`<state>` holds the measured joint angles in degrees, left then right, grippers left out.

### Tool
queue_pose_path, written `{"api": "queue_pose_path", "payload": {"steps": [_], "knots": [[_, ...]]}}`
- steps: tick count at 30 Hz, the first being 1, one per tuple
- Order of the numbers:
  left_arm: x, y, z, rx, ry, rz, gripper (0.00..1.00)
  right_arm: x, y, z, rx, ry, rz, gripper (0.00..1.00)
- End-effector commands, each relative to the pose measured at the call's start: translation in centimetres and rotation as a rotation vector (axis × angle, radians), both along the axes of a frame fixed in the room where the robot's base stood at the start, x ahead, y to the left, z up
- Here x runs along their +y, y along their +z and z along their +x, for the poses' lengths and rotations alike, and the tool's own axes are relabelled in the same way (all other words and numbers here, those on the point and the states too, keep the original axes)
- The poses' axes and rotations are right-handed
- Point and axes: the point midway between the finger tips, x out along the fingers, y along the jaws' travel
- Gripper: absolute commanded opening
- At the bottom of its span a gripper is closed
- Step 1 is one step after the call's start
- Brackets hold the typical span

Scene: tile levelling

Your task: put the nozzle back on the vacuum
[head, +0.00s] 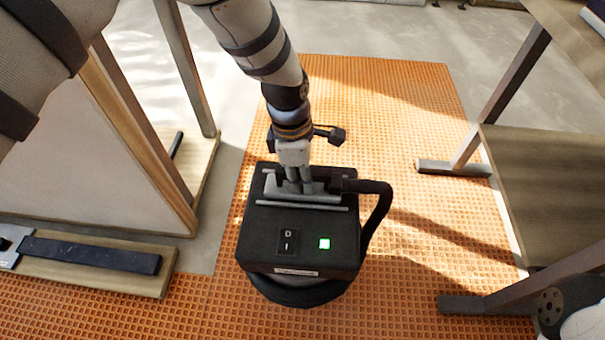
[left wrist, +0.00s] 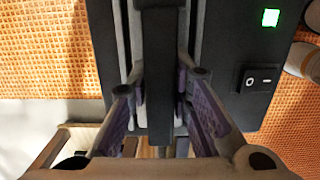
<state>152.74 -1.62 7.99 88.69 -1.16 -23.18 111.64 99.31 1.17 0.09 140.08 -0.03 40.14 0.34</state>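The vacuum (head: 262,228) is a black box on a round base, with a rocker switch and a lit green lamp. Its black hose (head: 385,200) loops up on the right to the nozzle (head: 322,188), which lies along the top between pale rails. I cannot tell whether it rests fully down. My left gripper (head: 298,186) points down at the nozzle from above. In the left wrist view its fingers (left wrist: 160,95) flank the dark nozzle bar (left wrist: 160,50) closely on both sides and look shut on it. The vacuum's top also shows there (left wrist: 222,80). My right gripper is out of view.
The vacuum stands on an orange waffle mat (head: 415,110). A wooden-topped bench (head: 550,170) with dark legs stands at the right. A wooden frame (head: 190,70) stands at the left, near a board with a dark bar (head: 90,253). The mat behind the vacuum is clear.

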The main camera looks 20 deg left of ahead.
Motion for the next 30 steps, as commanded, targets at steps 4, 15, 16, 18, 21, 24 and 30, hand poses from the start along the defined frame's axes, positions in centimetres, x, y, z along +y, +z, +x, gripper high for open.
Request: {"api": "queue_pose_path", "payload": {"steps": [4,15,16,18,21,24,30], "knots": [[0.0,0.0,0.0,0.0,0.0,0.0,0.37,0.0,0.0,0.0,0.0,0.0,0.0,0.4],[0.2,3.3,0.1,-0.007,0.0,0.0,0.37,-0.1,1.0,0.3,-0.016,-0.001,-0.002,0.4],[0.3,4.3,0.1,-0.008,0.001,0.0,0.37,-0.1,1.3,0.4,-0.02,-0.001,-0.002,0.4],[0.6,6.4,0.1,-0.01,0.0,0.0,0.37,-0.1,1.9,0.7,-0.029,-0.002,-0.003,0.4],[0.9,9.0,0.0,-0.008,0.0,0.001,0.37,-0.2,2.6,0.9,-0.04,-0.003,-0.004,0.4],[1.1,10.9,-0.1,-0.006,0.0,0.001,0.37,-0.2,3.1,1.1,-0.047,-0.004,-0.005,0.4],[1.3,12.3,-0.2,0.0,0.0,-0.001,0.37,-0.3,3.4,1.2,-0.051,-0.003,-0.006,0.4]]}}
